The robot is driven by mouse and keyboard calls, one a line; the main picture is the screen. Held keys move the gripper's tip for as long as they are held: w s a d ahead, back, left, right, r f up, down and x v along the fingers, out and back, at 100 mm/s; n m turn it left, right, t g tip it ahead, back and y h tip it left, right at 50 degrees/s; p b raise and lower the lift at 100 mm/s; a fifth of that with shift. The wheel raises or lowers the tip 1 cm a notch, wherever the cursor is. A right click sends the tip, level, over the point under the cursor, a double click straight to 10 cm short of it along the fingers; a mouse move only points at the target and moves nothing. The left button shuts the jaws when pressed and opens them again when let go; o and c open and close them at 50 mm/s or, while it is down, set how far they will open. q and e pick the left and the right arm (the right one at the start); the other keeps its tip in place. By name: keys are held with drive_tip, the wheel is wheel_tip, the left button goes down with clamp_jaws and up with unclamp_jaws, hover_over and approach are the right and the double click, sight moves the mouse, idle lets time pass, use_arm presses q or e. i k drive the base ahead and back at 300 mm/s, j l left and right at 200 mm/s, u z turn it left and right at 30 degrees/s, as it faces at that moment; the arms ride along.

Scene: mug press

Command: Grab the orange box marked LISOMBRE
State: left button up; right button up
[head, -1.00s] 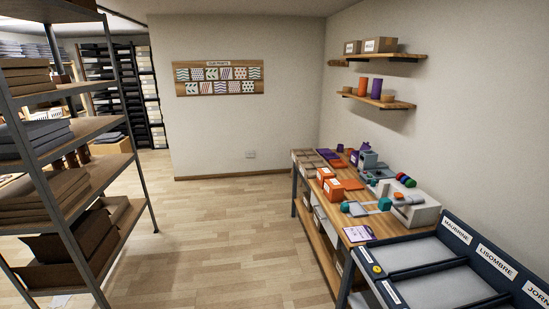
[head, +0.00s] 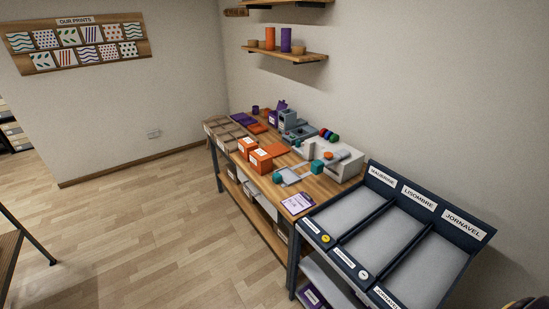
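Two orange boxes stand on the wooden workbench (head: 318,187), a farther one (head: 247,147) and a nearer one (head: 260,162). Each has a white label on its front, too small to read, so I cannot tell which is marked LISOMBRE. The word LISOMBRE shows on the middle label (head: 419,197) of a dark sorting tray (head: 376,232) at the bench's near end. Neither of my grippers can be made out in the head view.
A white and grey press (head: 338,160) with teal parts stands behind the boxes. A purple-printed sheet (head: 297,203) lies in front. Flat brown boxes (head: 225,132) lie at the far end. The wooden floor (head: 150,230) left of the bench is clear.

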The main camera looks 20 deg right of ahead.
sight(261, 161)
drive_tip(key=i+j+z, duration=0.1)
drive_tip(key=i+z, duration=0.25)
drive_tip(key=z, duration=0.15)
drive_tip(key=i+j+z, duration=0.2)
drive_tip(key=z, duration=0.25)
drive_tip(key=i+j+z, duration=0.35)
drive_tip(key=z, duration=0.15)
drive_tip(key=i+j+z, duration=0.2)
drive_tip(key=j+z, duration=0.25)
